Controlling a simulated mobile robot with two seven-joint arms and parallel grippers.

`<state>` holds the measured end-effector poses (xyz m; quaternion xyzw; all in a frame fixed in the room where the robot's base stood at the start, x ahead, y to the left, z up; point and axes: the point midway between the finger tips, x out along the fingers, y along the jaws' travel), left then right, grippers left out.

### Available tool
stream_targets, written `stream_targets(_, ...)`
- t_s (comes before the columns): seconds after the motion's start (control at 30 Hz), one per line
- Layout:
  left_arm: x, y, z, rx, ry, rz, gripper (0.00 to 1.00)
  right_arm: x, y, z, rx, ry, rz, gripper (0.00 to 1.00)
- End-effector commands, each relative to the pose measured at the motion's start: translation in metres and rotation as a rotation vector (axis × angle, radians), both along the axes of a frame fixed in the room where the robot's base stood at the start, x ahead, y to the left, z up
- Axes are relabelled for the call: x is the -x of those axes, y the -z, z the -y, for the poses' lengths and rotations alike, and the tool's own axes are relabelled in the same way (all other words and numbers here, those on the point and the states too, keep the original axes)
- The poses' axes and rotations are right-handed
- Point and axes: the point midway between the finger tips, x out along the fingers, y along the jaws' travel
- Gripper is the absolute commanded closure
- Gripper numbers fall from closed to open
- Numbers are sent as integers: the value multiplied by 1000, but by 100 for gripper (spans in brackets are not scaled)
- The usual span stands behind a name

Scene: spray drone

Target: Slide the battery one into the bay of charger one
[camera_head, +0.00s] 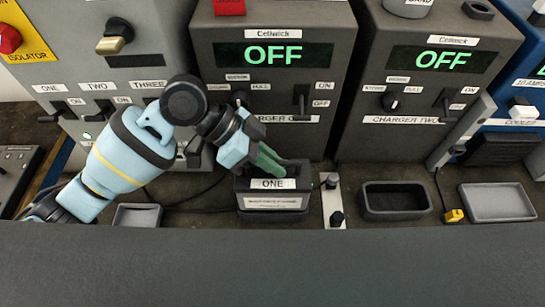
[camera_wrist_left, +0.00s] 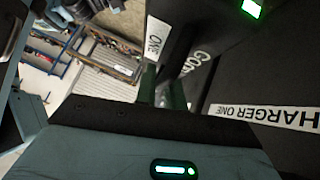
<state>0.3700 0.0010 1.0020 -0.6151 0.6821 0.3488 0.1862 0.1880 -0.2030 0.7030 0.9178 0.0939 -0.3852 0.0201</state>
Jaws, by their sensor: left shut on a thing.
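Battery one, a dark block with a white ONE label (camera_head: 272,184), stands upright in front of charger one (camera_head: 272,90), a dark grey cabinet whose display reads OFF. My left gripper (camera_head: 268,160) reaches in from the left, its green fingers shut on the top of the battery. In the left wrist view the fingers (camera_wrist_left: 162,88) close on the battery beside its ONE label (camera_wrist_left: 153,42), and charger one's label (camera_wrist_left: 265,115) lies to the right. Charger one's bay is hidden or not distinct, so I cannot tell how deep the battery sits. My right gripper is not in view.
A small post plate (camera_head: 334,205) stands just right of the battery. Grey trays (camera_head: 137,216) (camera_head: 498,203) lie left and far right. Cables cross the bench.

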Motion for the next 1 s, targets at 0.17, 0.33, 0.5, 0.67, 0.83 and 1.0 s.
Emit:
stream_targets(0.17, -1, -2, 1, 9, 0, 7, 100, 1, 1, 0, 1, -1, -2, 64)
stream_targets(0.33, -1, 1, 1, 9, 0, 7, 100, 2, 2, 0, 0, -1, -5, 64)
stream_targets(0.5, -1, 4, 1, 8, 0, 8, 100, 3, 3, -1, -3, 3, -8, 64)
stream_targets(0.67, -1, 7, 1, 8, -1, 7, 100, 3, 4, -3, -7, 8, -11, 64)
stream_targets(0.83, -1, 9, 1, 9, 0, 6, 100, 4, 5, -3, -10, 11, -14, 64)
stream_targets(1.0, -1, 12, 1, 9, 0, 6, 100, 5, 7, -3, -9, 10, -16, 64)
